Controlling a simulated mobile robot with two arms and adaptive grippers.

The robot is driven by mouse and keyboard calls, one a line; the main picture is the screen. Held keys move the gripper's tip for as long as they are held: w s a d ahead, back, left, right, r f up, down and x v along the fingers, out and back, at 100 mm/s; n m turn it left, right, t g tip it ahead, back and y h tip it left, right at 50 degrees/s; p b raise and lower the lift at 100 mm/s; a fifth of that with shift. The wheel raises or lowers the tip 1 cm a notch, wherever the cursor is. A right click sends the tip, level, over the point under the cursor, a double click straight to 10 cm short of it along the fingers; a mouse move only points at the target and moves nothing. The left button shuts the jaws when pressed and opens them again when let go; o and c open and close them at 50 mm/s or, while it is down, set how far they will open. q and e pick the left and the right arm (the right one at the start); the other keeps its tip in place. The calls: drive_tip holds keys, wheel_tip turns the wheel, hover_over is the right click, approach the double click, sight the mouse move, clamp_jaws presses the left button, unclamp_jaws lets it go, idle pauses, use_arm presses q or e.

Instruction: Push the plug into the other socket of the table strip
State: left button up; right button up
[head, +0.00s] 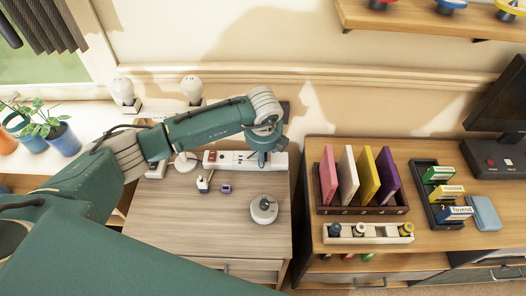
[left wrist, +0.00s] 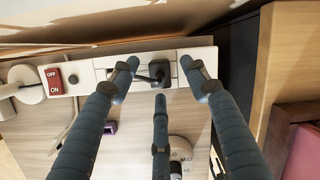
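The white power strip (head: 225,160) lies along the back of the wooden table; it also shows in the left wrist view (left wrist: 112,63), with a red OFF/ON switch (left wrist: 54,81) at its left end. A black plug (left wrist: 158,72) is at the right part of the strip; whether it is fully seated is unclear. My left gripper (left wrist: 160,68) is open over the strip's right end. Its two upper fingers stand on either side of the plug with visible gaps, and the third finger is below it. In the head view the left gripper (head: 262,158) partly hides this end. My right gripper is out of view.
A round dial (head: 264,210), a small purple object (head: 226,189) and a small white object (head: 203,184) stand on the table in front of the strip. Two bulbs (head: 191,88) are behind. A gap separates the right desk (head: 420,265), which holds a colored folder rack (head: 325,200).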

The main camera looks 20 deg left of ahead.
use_arm(q)
drive_tip(key=shift+r, duration=0.15)
drive_tip(key=a+v, duration=0.1)
drive_tip(key=v, duration=1)
drive_tip(key=shift+s+d+r, duration=0.15)
drive_tip(key=shift+d+r, duration=0.2)
drive_tip(key=shift+d, duration=0.15)
